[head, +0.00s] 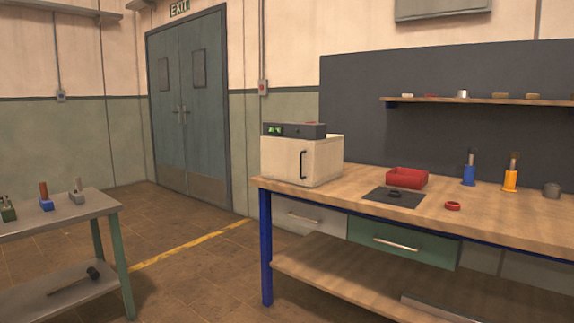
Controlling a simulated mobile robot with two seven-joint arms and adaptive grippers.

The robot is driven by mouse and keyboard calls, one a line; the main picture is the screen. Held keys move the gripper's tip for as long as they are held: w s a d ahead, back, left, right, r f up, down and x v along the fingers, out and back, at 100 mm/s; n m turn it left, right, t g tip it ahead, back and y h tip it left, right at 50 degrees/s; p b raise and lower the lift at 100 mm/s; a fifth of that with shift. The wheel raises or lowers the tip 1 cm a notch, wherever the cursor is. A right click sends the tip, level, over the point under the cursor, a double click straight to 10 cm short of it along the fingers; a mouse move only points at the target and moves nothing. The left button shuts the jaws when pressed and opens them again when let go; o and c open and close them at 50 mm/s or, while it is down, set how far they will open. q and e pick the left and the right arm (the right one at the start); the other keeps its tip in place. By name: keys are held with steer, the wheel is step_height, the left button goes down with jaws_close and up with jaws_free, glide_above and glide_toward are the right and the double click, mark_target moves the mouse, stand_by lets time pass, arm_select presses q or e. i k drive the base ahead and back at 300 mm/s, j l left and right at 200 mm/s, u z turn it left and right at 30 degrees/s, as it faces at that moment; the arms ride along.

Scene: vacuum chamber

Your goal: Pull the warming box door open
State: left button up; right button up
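The warming box (328,158) is a cream box with a dark control panel (294,130) on top that shows a green display. It stands at the left end of the wooden workbench. Its door (280,161) faces me and looks shut. A dark vertical handle (303,164) is on the door's right side. Neither of my grippers is in the head view.
The workbench (497,213) holds a red tray (407,178), a dark mat (380,198), a red ring (453,206), and blue and orange holders. A grey side table (95,208) with tools stands at left. Open floor (190,265) lies between them.

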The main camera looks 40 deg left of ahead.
mark_target(292, 160)
steer(key=i+j+u, duration=0.1)
steer(key=j, duration=0.3)
steer(key=i+j, duration=0.1)
steer(key=j, duration=0.25)
steer(key=i+j+u, duration=0.15)
steer(key=j, duration=0.6)
steer(key=i+u, duration=0.05)
